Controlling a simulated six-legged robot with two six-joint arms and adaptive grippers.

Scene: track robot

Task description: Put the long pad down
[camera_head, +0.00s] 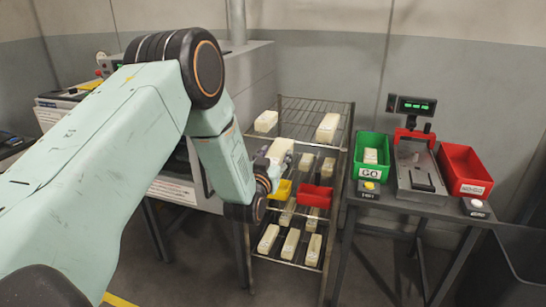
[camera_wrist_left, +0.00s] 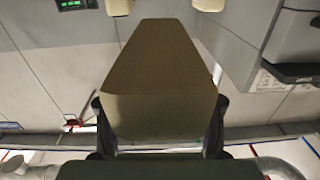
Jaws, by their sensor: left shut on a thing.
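My left gripper (camera_head: 268,168) is at the left side of the wire rack (camera_head: 343,140), shut on a cream pad (camera_head: 280,149). The held pad tilts upward from the jaws, just below the level of the top shelf; whether it touches the rack I cannot tell. In the left wrist view the held pad (camera_wrist_left: 160,70) fills the middle, with dark fingers on either side. Two other cream pads lie on the top shelf, one at left (camera_head: 265,121) and one at right (camera_head: 327,127). My right gripper is not in view.
Lower shelves hold several more pads (camera_head: 290,243), a yellow bin (camera_head: 280,190) and a red bin (camera_head: 315,196). The top shelf is bare between its two pads. At right, a table carries a green GO bin (camera_head: 371,155), a scale (camera_head: 416,165) and a red NO-GO bin (camera_head: 465,170).

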